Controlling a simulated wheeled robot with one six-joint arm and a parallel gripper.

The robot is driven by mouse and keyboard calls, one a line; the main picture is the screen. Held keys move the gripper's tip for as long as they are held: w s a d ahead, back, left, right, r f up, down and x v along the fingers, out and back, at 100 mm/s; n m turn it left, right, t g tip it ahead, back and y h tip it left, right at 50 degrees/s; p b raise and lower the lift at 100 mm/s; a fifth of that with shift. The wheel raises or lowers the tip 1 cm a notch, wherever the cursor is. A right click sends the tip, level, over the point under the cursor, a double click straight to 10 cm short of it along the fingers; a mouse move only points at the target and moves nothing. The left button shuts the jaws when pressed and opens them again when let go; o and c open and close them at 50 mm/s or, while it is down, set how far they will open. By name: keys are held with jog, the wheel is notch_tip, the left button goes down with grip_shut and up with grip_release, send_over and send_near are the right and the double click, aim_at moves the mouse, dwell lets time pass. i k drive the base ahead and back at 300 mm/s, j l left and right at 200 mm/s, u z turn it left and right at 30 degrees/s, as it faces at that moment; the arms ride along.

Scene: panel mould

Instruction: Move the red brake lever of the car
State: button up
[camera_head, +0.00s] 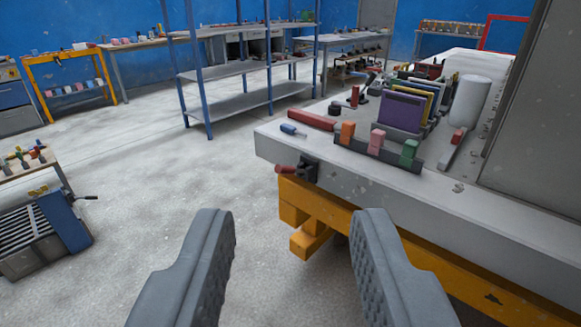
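A short red lever (286,169) sticks out to the left from a dark bracket (306,168) on the near left corner of a grey-topped car (350,184) with a yellow frame (325,205). My gripper (293,216) is open, with its two grey fingers wide apart and nothing between them. The lever lies ahead of the fingertips, between them in the picture and clear of both. The right finger covers part of the yellow frame.
On the car top stand a holder with orange, pink and green pieces (376,142), purple and yellow panels (402,111), a red bar (311,120) and a white cylinder (470,100). A blue-framed shelf (245,69) stands behind. Open floor (190,170) lies left of the car.

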aim_at(278, 168)
jog(key=i+l, duration=0.3)
jog(key=i, duration=0.15)
jog(key=i+l+z, duration=0.1)
jog(key=i+l, duration=0.15)
jog(key=i, duration=0.15)
